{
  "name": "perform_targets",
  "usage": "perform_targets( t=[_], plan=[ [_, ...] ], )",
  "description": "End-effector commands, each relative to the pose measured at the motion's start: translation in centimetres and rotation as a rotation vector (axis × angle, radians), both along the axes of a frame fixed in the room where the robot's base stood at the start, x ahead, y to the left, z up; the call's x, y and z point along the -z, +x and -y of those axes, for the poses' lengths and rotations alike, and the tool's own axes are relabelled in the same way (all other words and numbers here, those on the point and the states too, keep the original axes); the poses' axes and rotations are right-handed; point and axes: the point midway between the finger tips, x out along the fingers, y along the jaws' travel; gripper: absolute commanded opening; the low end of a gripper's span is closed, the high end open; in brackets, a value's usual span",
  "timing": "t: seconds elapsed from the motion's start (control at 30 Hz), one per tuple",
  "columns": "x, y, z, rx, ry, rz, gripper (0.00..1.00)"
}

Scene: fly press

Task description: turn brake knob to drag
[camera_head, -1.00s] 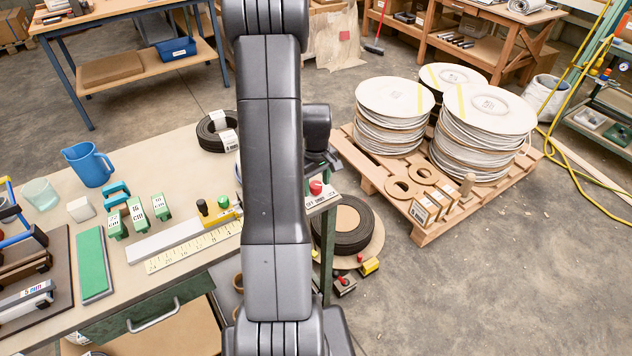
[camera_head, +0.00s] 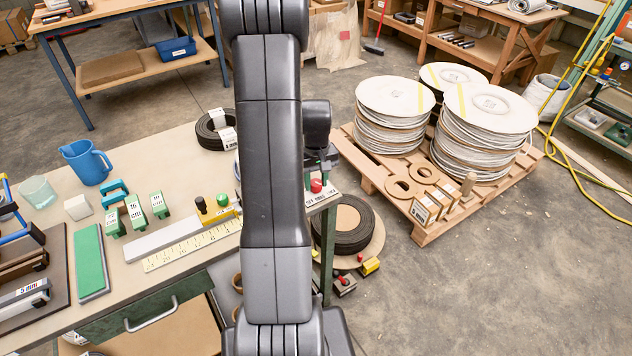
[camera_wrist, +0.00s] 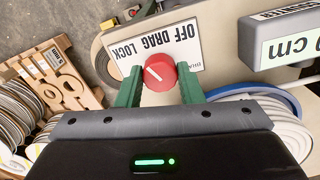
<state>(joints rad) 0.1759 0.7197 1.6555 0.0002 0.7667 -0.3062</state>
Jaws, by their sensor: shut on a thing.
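The red brake knob (camera_wrist: 161,76) sits in the middle of the wrist view, with a short white pointer line that slants to the upper left. Behind it is a white label plate (camera_wrist: 190,58), upside down in this view, reading OFF, DRAG and LOCK. The pointer's slant lies on the LOCK side of DRAG, though the exact setting is hard to tell. My gripper (camera_wrist: 160,84) has green fingers on both sides of the knob, shut on it. In the head view the knob (camera_head: 316,186) shows at the bench's right corner, just beyond my arm.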

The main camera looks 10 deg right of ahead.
Motion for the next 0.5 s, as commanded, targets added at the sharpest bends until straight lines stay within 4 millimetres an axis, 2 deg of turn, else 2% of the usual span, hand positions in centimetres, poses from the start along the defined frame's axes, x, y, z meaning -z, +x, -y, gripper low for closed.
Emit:
perform_targets(
  t=[0.5],
  plan=[
    [-0.02, 0.05, -0.02, 0.365, -0.001, 0.001, 0.11]
  ],
)
